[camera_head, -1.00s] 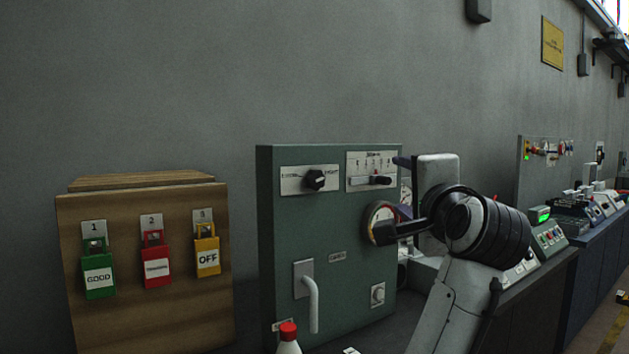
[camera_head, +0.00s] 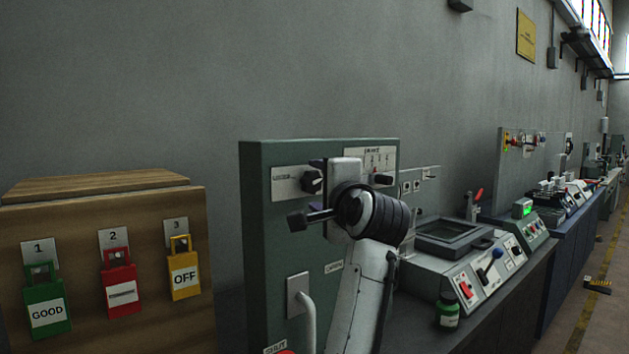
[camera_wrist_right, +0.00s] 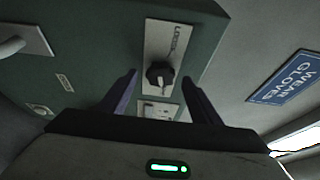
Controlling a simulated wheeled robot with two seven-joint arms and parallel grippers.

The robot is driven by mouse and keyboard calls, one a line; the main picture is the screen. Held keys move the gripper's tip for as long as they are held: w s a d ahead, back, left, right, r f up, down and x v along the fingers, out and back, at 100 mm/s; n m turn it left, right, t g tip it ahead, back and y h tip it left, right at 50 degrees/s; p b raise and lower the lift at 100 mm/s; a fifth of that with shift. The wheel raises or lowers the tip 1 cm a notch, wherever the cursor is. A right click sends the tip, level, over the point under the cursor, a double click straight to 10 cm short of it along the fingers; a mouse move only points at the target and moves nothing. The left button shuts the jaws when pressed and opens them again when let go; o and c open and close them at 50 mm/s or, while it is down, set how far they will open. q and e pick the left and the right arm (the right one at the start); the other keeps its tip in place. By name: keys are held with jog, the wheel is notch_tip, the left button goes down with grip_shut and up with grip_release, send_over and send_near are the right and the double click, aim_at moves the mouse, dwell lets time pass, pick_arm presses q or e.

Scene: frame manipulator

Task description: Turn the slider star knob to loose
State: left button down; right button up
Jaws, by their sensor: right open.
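The black star knob (camera_head: 312,181) sits on a light label plate (camera_head: 287,186) on the front of the green cabinet. The right wrist view shows the knob (camera_wrist_right: 160,74) with the word LOOSE on the plate above it. A pale mark shows on the knob's lower side; its exact setting is hard to read. My right gripper (camera_head: 308,192) is open in front of the cabinet. In the wrist view its two fingers (camera_wrist_right: 160,82) stand either side of the knob with gaps; nothing is held. My left gripper is not in view.
The green cabinet (camera_head: 258,240) has a slider scale plate (camera_head: 372,158) right of the knob and a pale handle (camera_head: 305,300) below. A wooden box (camera_head: 110,190) with green, red and yellow padlocks stands left. A grey machine (camera_head: 460,262) and a green bottle (camera_head: 447,312) are right.

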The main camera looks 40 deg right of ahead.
aim_at(312, 182)
jog(key=shift+x, duration=1.1)
jog(key=c, duration=1)
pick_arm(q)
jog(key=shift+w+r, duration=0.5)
pick_arm(e)
jog(key=shift+c, duration=0.2)
